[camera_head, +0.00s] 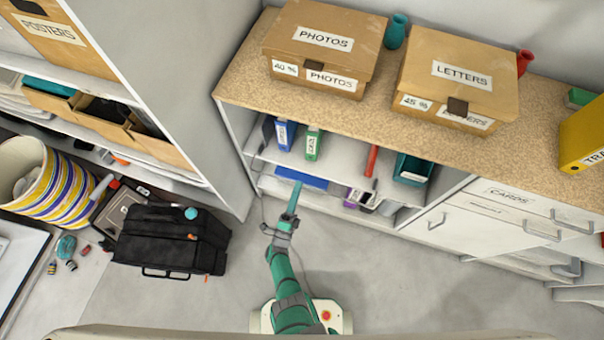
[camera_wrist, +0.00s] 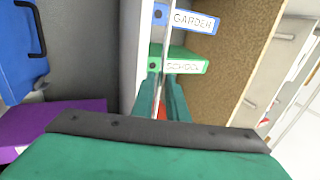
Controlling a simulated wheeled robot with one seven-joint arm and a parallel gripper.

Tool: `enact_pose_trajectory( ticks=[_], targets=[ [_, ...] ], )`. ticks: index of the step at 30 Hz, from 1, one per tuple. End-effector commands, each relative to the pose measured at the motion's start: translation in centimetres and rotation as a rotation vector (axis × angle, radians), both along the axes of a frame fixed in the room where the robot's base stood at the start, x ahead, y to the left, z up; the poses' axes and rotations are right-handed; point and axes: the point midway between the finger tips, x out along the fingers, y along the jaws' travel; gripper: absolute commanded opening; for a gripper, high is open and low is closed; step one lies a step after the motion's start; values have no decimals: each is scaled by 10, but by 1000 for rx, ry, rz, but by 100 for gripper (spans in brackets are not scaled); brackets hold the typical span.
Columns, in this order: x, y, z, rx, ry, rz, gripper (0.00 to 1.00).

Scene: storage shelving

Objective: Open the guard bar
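The guard bar (camera_wrist: 168,42) is a thin pale metal rod. In the wrist view it runs from the top edge down between my gripper's fingers, in front of the shelved binders. My gripper (camera_wrist: 163,88) has its two green fingers apart, one on each side of the bar; whether either touches it I cannot tell. In the head view my gripper (camera_head: 299,185) reaches to the open front of the shelf unit (camera_head: 228,125), on its left part. The bar is too thin to make out surely there.
A blue binder (camera_wrist: 186,18) and a green binder (camera_wrist: 185,62) stand on the shelf behind the bar. Boxes marked PHOTOS (camera_head: 325,40) and LETTERS (camera_head: 460,75) sit on top. A black case (camera_head: 170,240) lies on the floor at left. The floor at right is clear.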

Motion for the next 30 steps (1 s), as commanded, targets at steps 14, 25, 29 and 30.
enact_pose_trajectory(
  ticks=[14,25,29,30],
  targets=[
    [51,-17,21,-1,0,-1,13],
    [53,-18,22,-1,1,0,0],
    [53,-18,21,-1,1,0,0],
    [53,-18,21,-1,2,-1,0]
  ],
)
